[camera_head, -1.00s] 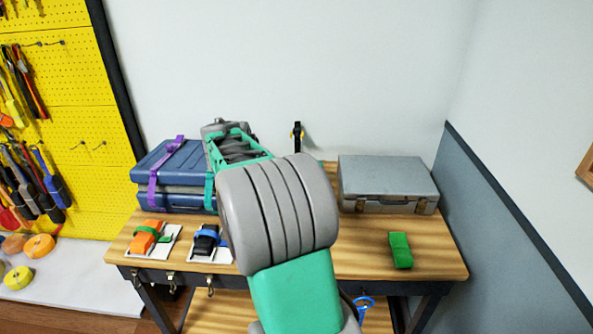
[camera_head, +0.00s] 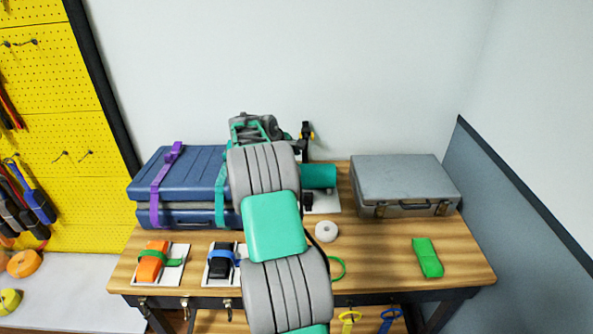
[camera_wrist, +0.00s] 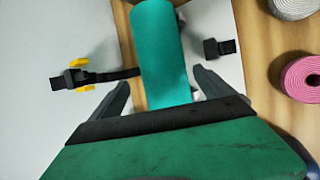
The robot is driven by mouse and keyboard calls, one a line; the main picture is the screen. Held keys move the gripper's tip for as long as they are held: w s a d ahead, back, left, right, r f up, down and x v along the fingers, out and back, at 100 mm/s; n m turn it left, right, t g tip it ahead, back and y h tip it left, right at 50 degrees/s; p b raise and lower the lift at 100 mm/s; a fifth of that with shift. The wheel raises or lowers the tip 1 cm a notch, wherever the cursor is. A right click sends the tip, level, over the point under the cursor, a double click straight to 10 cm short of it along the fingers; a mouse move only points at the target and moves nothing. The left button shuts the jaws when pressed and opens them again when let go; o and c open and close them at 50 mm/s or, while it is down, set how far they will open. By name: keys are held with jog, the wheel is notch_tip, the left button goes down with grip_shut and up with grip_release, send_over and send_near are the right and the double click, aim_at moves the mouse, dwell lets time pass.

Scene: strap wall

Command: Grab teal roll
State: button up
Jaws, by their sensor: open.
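The teal roll (camera_head: 318,176) lies on the workbench toward the back, just right of my arm in the head view. In the wrist view the teal roll (camera_wrist: 160,50) runs down the middle, between the two fingers of my gripper (camera_wrist: 160,92). The gripper is open, with a finger on either side of the roll's near end; I cannot tell whether either finger touches it. In the head view the fingers are hidden behind my own arm.
A black strap with a yellow clip (camera_wrist: 75,78) lies left of the roll; a black buckle (camera_wrist: 218,47) is to the right. A pink roll (camera_wrist: 302,77) and a white roll (camera_head: 326,232) are nearby. Blue cases (camera_head: 180,175) stand left, a grey case (camera_head: 405,182) right.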

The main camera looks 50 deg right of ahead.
aim_at(305, 174)
jog(key=x, duration=0.2)
jog(key=p+x, duration=0.1)
jog(key=x, duration=0.2)
jog(key=p+x, duration=0.1)
jog(key=x, duration=0.1)
jog(key=shift+s+d+f, duration=0.2)
jog(key=shift+s+f, duration=0.05)
jog(key=shift+s, duration=0.1)
jog(key=shift+a, duration=0.1)
jog(key=shift+c, duration=0.3)
jog(key=c, duration=1.2)
